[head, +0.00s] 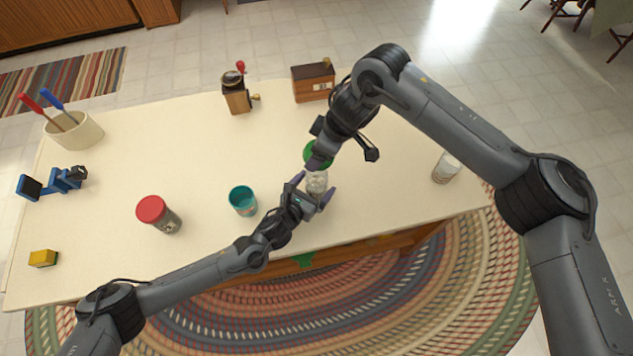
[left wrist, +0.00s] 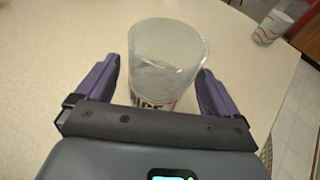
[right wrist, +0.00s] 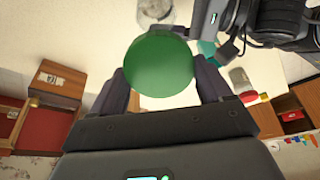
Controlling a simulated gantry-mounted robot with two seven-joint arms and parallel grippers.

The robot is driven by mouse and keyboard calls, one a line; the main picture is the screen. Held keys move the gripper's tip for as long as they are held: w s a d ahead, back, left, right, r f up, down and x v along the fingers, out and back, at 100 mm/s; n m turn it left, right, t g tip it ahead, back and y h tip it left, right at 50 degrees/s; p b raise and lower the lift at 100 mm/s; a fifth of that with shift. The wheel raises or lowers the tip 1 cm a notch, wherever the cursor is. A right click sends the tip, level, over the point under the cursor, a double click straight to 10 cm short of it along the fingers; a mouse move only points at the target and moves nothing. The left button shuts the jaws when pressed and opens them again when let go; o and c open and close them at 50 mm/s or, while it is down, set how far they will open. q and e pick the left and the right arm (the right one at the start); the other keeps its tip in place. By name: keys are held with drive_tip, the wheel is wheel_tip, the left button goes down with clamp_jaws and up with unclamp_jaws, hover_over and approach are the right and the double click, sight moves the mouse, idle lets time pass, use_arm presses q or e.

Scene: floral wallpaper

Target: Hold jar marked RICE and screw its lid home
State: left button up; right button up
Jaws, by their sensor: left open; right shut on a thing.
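The clear jar (head: 317,184) stands at the front of the counter, open at the top. In the left wrist view the glass jar (left wrist: 165,62) shows dark label letters, partly hidden by my gripper. My left gripper (head: 313,190) is open, one finger on each side of the jar, with a gap visible on at least the right side. My right gripper (right wrist: 162,78) is shut on the green lid (right wrist: 158,64). In the head view the green lid (head: 312,152) is just beyond the jar and apart from its rim, partly hidden by the right gripper.
A grinder (head: 237,98) and a wooden box (head: 313,83) stand at the back. A patterned cup (head: 446,168) is near the right edge.

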use_arm(q)
drive_tip(key=shift+w+d+f, duration=0.2)
drive_tip(key=shift+w+d, duration=0.15)
drive_tip(key=shift+w, duration=0.2)
drive_tip(key=c, duration=1.1)
drive_tip(key=o, duration=0.5)
drive_tip(key=c, duration=0.4)
